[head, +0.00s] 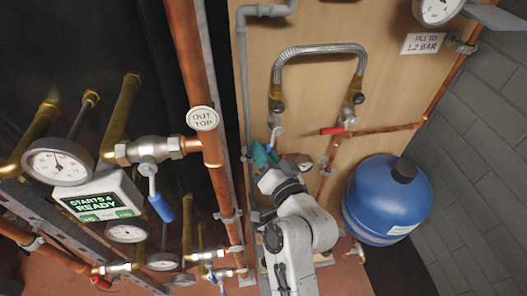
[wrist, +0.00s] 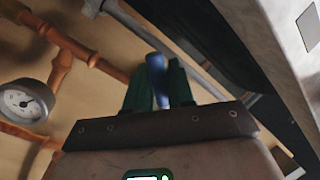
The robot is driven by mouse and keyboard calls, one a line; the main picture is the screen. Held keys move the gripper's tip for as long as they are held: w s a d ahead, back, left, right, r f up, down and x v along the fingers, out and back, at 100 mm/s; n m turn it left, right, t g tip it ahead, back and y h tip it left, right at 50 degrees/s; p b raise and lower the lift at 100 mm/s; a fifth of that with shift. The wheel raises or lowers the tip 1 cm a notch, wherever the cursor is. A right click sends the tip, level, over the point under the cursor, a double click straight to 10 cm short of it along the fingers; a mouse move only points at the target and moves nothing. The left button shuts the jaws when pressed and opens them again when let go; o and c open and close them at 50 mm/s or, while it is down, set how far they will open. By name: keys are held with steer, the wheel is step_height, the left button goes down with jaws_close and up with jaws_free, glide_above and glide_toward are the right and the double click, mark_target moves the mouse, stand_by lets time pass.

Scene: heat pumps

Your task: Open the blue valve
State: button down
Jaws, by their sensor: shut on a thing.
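My gripper (head: 264,154) has dark green fingers and reaches up to the pipework on the wooden panel, just below the left end of the braided hose. In the wrist view my gripper (wrist: 156,88) is shut on a blue valve handle (wrist: 156,68), which lies between its two fingers. In the head view the fingers mostly hide this handle. The metal valve body (head: 277,130) shows just above the fingers. The handle's exact angle to its pipe is hard to tell.
A red-handled valve (head: 333,131) sits right of my gripper, under the braided hose (head: 318,49). A blue tank (head: 387,200) stands at right. Another blue lever (head: 161,207) hangs at left beside the copper pipe (head: 208,150). A gauge (wrist: 22,101) is left in the wrist view.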

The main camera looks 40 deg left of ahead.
steer(key=shift+w+f, duration=0.1)
steer(key=shift+f, duration=0.05)
steer(key=shift+w+d+f+n+h+b, duration=0.3)
steer(key=shift+n+b, duration=0.6)
steer(key=shift+b, duration=0.15)
steer(key=shift+w+d+f+n+h+b, duration=0.1)
steer(key=shift+w+d+n+h+b, duration=0.2)
steer(key=shift+n+b, duration=0.45)
steer(key=shift+w+d+f+n+h+b, duration=0.1)
steer(key=shift+w+d+n+h+b, duration=0.25)
steer(key=shift+n, duration=0.7)
steer(key=shift+w+d+f+n+h+b, duration=0.15)
steer(key=shift+w+d+n+b, duration=0.25)
steer(key=shift+n, duration=0.5)
steer(key=shift+a+r, duration=0.1)
steer(key=c, duration=1.1)
jaws_free()
